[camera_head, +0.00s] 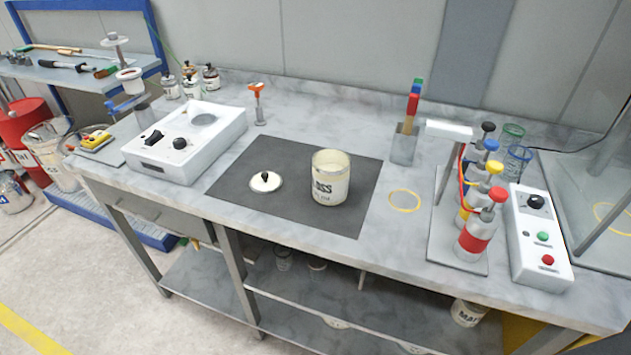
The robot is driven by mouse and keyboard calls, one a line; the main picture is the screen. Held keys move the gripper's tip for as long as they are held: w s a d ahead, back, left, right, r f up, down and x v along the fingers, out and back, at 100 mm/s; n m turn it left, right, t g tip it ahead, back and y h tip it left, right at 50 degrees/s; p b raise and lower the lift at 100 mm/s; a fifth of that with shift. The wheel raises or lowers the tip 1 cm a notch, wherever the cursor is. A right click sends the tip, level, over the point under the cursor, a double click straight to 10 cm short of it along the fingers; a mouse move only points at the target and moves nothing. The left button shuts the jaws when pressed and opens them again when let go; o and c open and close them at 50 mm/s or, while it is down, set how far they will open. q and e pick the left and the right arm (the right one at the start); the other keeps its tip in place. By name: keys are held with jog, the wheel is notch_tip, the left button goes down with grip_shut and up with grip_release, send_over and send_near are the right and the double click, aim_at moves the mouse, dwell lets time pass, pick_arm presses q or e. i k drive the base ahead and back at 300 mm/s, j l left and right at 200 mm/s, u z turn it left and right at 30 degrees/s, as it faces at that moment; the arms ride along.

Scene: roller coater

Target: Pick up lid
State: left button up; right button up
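The lid (266,182) is a small round cream disc with a dark knob on top. It lies flat on the dark grey mat (290,212) on the worktop. An open cream jar (330,178) with black lettering stands upright on the mat, to the right of the lid and apart from it. The jar's inside is only partly visible. Neither of my grippers shows in the head view.
A white device with knobs (187,150) stands left of the mat. A yellow ring mark (405,201) lies to its right. Further right are a rack of coloured-top bottles (476,235) and a white control box (538,240). A brush holder (403,147) stands behind.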

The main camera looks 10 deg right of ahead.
aim_at(264, 183)
jog(key=j+z, duration=0.25)
jog(key=j, duration=0.5)
jog(key=j+z, duration=0.25)
jog(key=j, duration=0.55)
jog(key=i, duration=0.05)
